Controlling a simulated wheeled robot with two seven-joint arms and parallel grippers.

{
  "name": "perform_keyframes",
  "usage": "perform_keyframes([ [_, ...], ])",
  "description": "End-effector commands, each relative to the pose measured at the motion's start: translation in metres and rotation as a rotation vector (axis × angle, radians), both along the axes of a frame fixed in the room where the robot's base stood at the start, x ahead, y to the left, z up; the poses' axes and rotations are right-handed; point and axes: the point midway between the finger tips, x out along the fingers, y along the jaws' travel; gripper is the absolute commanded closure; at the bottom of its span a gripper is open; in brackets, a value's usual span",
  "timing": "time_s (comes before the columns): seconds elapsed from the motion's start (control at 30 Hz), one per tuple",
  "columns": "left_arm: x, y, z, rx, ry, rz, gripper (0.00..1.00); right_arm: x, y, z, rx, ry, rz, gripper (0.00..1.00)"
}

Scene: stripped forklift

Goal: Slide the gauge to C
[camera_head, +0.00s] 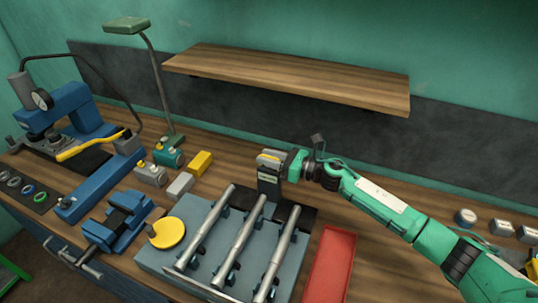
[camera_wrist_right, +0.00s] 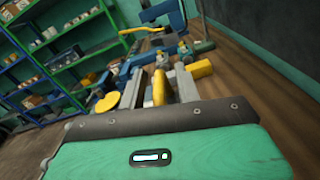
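A dark upright block with a pale label (camera_head: 268,186), which looks like the gauge, stands at the far end of the fixture with the steel rods (camera_head: 238,243). My right gripper (camera_head: 270,160) is at its top, reaching in from the right. In the right wrist view a yellow piece (camera_wrist_right: 160,88) shows between the two grey fingers, which stand apart with a gap beside it. The gripper looks open around this piece. Contact is hard to judge. I can read no letter C on the fixture. My left gripper is not in view.
A red tray (camera_head: 330,265) lies right of the fixture. A yellow disc (camera_head: 167,232) and blue vise (camera_head: 118,220) are left. A yellow block (camera_head: 200,163) and grey block (camera_head: 180,187) lie behind. A wooden shelf (camera_head: 290,75) overhangs the bench. A lamp (camera_head: 127,25) stands behind.

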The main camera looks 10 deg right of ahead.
Motion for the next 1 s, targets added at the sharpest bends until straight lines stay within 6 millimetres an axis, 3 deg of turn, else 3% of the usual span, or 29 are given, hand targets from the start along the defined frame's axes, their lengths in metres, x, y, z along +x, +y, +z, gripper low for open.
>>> perform_keyframes([
  [0.23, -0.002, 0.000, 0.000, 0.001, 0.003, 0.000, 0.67, 0.000, 0.000, 0.000, 0.000, 0.000, 0.000, 0.67],
  [0.4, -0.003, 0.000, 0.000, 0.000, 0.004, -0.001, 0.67, 0.000, 0.000, 0.000, 0.000, 0.000, 0.000, 1.00],
  [0.67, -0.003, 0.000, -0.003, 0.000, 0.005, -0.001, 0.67, -0.002, -0.002, -0.002, 0.001, 0.001, 0.001, 1.00],
  [1.0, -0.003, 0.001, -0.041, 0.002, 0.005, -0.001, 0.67, -0.038, -0.056, -0.008, -0.001, 0.000, 0.001, 1.00],
])
